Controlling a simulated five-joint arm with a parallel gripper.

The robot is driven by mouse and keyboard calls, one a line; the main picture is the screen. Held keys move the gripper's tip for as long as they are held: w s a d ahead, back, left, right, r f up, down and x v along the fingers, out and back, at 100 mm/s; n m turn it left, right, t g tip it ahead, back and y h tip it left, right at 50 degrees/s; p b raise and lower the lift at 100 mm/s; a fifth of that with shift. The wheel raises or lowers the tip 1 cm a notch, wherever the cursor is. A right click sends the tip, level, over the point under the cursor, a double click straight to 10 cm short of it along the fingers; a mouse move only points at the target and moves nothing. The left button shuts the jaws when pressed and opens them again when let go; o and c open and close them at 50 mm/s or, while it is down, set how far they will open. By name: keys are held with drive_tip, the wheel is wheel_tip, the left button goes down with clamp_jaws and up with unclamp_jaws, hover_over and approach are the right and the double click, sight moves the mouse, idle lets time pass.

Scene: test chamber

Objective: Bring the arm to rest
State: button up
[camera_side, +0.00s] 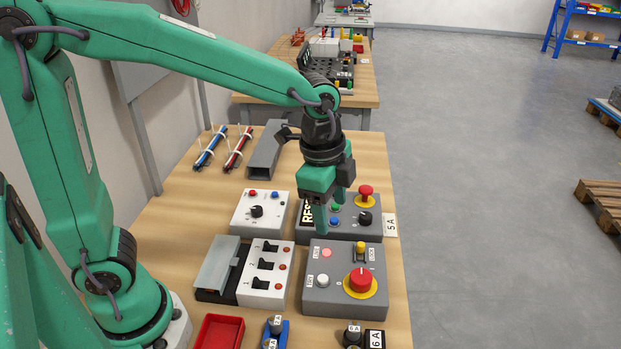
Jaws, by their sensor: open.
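My gripper (330,211) is open and empty, its green fingers pointing down. It hangs over the middle of the wooden bench (185,200), above the left part of a dark grey control box with a red mushroom button (366,190) and partly hides it.
A white box with a black knob (243,220) and a white switch box (256,290) stand left of the gripper. Behind are a grey channel (265,152) and bundled cables (211,146). A red tray (218,333) is in front. Another bench (362,99) stands behind.

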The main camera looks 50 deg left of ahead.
drive_tip(key=s+a+r+n+t, duration=0.4)
drive_tip(key=s+a+n, duration=0.7)
drive_tip(key=s+n, duration=0.1)
drive_tip(key=shift+s+a+r+n+y, duration=0.2)
drive_tip(key=shift+a+r+n+y, duration=0.1)
drive_tip(key=shift+a+r+n, duration=0.15)
drive_tip(key=shift+c, duration=0.2)
idle(0.4)
